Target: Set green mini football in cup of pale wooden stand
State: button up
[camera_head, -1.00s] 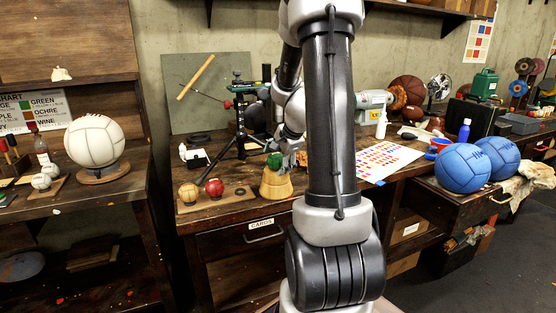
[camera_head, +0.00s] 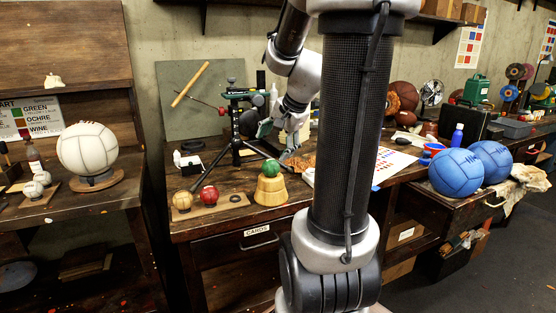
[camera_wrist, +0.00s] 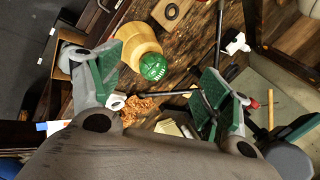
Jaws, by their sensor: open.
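The green mini football (camera_head: 271,168) sits on top of the pale wooden stand (camera_head: 271,190), in its cup, near the front edge of the workbench. In the wrist view the green ball (camera_wrist: 153,66) rests on the stand (camera_wrist: 138,44), and nothing grips it. My gripper (camera_head: 282,140) is above and behind the stand, apart from the ball. In the wrist view my gripper (camera_wrist: 158,92) has its green-padded fingers spread wide and empty. The ball's underside is hidden in the cup.
A small wooden board (camera_head: 211,203) left of the stand holds a tan ball (camera_head: 182,200) and a red ball (camera_head: 209,194). A black tripod (camera_head: 237,140) stands behind. Blue balls (camera_head: 458,172) sit at the right. The bench front left of the board is clear.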

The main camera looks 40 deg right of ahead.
jog(key=s+a+r+n+g, duration=0.1)
jog(key=s+a+n+g, duration=0.1)
jog(key=s+a+n, duration=1.1)
jog(key=s+n, duration=0.3)
jog(key=shift+s+a+r, duration=0.2)
jog(key=shift+s+a, duration=0.05)
jog(key=shift+a, duration=0.1)
